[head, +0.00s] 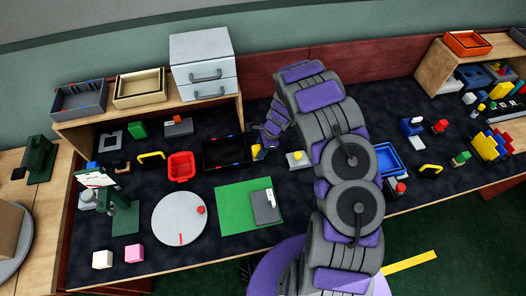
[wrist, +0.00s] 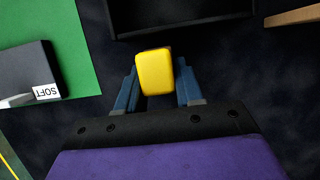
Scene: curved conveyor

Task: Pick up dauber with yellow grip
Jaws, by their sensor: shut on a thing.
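The dauber's yellow grip (wrist: 154,72) shows between the two blue fingers of my gripper (wrist: 157,85) in the wrist view. My gripper is shut on it. The lower part of the dauber is hidden below the grip. In the head view the yellow grip (head: 256,152) is a small patch at the end of my purple and grey arm, near the right end of the black tray. My gripper is mostly hidden there by my own arm. I cannot tell whether the dauber touches the table.
The black tray (wrist: 178,30) lies just beyond the grip. A green mat (head: 235,224) with a grey block marked SOFT (wrist: 28,72) is to the left in the wrist view. A red bin (head: 181,167) and a round grey disc (head: 177,220) stand farther left in the head view.

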